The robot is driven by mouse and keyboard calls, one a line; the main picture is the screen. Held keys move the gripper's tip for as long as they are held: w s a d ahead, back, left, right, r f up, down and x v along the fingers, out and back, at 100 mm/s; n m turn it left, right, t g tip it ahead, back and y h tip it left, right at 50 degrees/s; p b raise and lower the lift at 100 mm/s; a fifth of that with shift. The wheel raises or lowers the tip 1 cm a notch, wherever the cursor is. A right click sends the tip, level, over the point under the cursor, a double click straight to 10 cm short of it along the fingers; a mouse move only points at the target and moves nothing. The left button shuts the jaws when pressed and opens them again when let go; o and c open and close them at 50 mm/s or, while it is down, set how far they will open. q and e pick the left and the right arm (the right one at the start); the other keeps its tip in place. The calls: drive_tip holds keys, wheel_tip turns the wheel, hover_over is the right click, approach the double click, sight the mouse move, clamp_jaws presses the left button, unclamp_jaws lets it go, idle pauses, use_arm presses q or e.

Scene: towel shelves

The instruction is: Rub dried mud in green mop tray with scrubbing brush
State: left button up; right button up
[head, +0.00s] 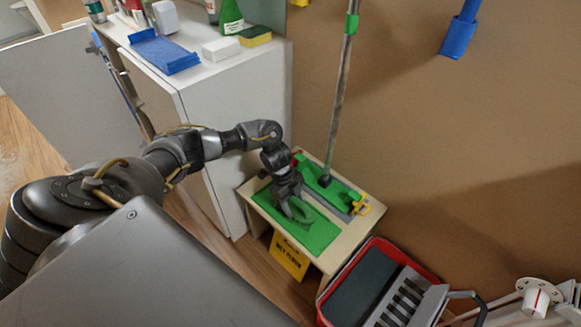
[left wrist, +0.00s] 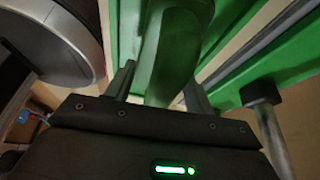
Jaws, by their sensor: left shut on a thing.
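The green mop tray (head: 318,238) lies on a small beige table. My left gripper (head: 290,203) is low over its near part, pointing down. In the left wrist view its fingers are shut on a green, curved object (left wrist: 172,62), which looks like the scrubbing brush's handle. The brush's bristles are hidden, and I cannot tell whether they touch the tray. A darker green patch shows around the gripper, but I cannot make out dried mud clearly. My right gripper is not in view.
A mop pole (head: 340,100) stands at the table's back, close to my left gripper. A yellow wet-floor sign (head: 289,257) is below the table's front. A red bucket (head: 331,309) with a grey wringer stands at right. A white cabinet (head: 262,95) is behind left.

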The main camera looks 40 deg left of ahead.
sight(305, 209)
use_arm(q)
drive_tip(key=shift+s+d+r+p, duration=0.1)
drive_tip(key=shift+s+d+p, duration=0.1)
drive_tip(key=shift+d+p, duration=0.5)
drive_tip(key=shift+d, duration=0.4)
drive_tip(key=shift+s+d+p, duration=0.15)
drive_tip(key=shift+d+p, duration=0.4)
drive_tip(key=shift+d, duration=1.2)
